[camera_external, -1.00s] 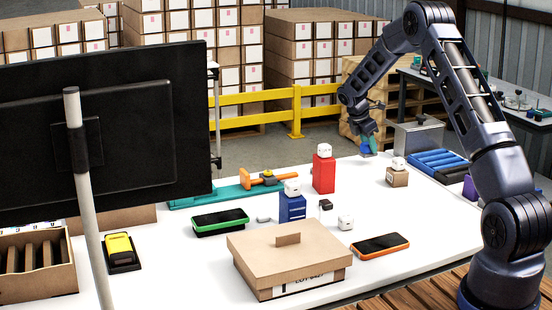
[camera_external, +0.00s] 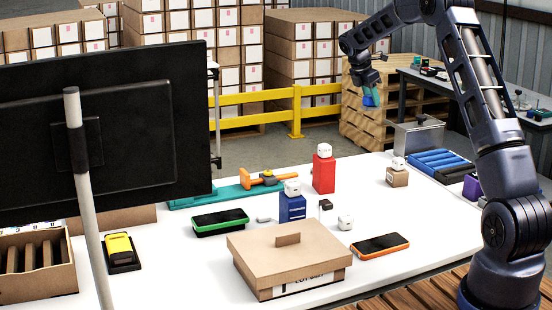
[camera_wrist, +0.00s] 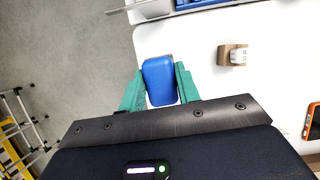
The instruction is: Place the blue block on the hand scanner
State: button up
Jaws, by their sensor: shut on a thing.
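My gripper (camera_external: 369,93) is raised above the far right end of the white table. Its green fingers are shut on the blue block (camera_external: 369,101). In the wrist view, the rounded blue block (camera_wrist: 159,82) sits between the two fingertips (camera_wrist: 160,76). I cannot tell for certain which device is the hand scanner. A yellow-topped device (camera_external: 118,246) on a black base lies at the left. A green-edged device (camera_external: 220,220) with a dark screen lies at the middle left, and an orange-edged one (camera_external: 380,245) lies at the front right.
A lidded carton (camera_external: 290,262) stands at the front. A red box (camera_external: 324,174), a navy box (camera_external: 292,208) and a small brown carton (camera_external: 397,178) carry white cubes. The monitor (camera_external: 110,120) blocks the left. Open tabletop lies right of centre.

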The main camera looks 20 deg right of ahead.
jog(key=s+a+r+n+t+y, duration=0.1)
jog(key=a+n, duration=0.3)
jog(key=a, duration=2)
jog(key=s+a+n+t, duration=0.15)
jog(key=a+n, duration=0.35)
jog(key=a, duration=1.9)
notch_tip(320, 180, up, 2)
jog(key=n+t+y, duration=0.2)
jog(key=n+y, duration=0.1)
jog(key=n, duration=0.6)
send_over(123, 243)
jog(key=s, duration=0.2)
notch_tip(123, 243, down, 19)
jog(key=shift+r, duration=0.2)
jog(key=shift+f, duration=0.15)
jog(key=o, duration=1)
